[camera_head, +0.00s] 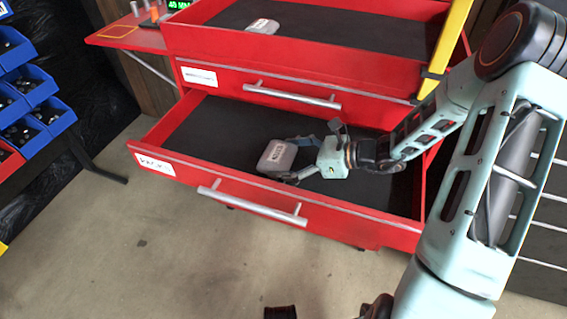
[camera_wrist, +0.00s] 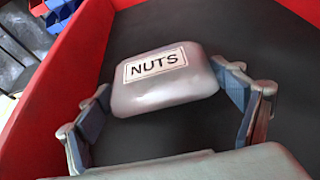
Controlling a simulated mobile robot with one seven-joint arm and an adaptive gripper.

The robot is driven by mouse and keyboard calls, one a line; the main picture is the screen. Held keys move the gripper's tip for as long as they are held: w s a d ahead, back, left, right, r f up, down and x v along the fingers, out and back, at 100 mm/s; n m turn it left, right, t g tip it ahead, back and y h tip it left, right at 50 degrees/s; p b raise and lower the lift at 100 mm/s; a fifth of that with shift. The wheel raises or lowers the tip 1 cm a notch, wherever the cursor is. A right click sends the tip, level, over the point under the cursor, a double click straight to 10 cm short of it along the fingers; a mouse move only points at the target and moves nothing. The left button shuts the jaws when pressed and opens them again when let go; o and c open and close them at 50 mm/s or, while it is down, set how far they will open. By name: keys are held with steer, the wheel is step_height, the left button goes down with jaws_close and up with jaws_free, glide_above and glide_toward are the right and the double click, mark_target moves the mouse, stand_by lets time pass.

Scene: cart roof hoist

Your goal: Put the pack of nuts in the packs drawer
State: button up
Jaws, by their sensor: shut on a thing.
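The grey pack of nuts (camera_head: 277,157) is between the fingers of my gripper (camera_head: 293,159), inside or just over the open lower drawer. In the wrist view the pack (camera_wrist: 165,78) shows its white label reading "NUTS", and the fingers of my gripper (camera_wrist: 165,125) stand on either side of it. My gripper is shut on the pack. The packs drawer (camera_head: 250,212) is red with a dark floor and pulled out; its front label is hard to read. I cannot tell whether the pack touches the drawer floor.
A shut drawer (camera_head: 270,88) lies above the open one. On the cart's top tray (camera_head: 330,60) lies another grey pack (camera_head: 262,26). A yellow bar (camera_head: 447,45) stands at the right. Blue bins (camera_head: 30,85) are at the left. The drawer floor left of the pack is clear.

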steer(key=shift+f, duration=0.4)
steer(key=shift+f, duration=0.2)
steer(key=o, duration=1.1)
steer(key=shift+r, duration=0.2)
steer(key=shift+d+r, duration=0.2)
steer(key=shift+d, duration=0.15)
steer(key=p+v, duration=0.3)
steer(key=v, duration=0.8)
steer(key=shift+s+d, duration=0.1)
steer(key=shift+s, duration=0.05)
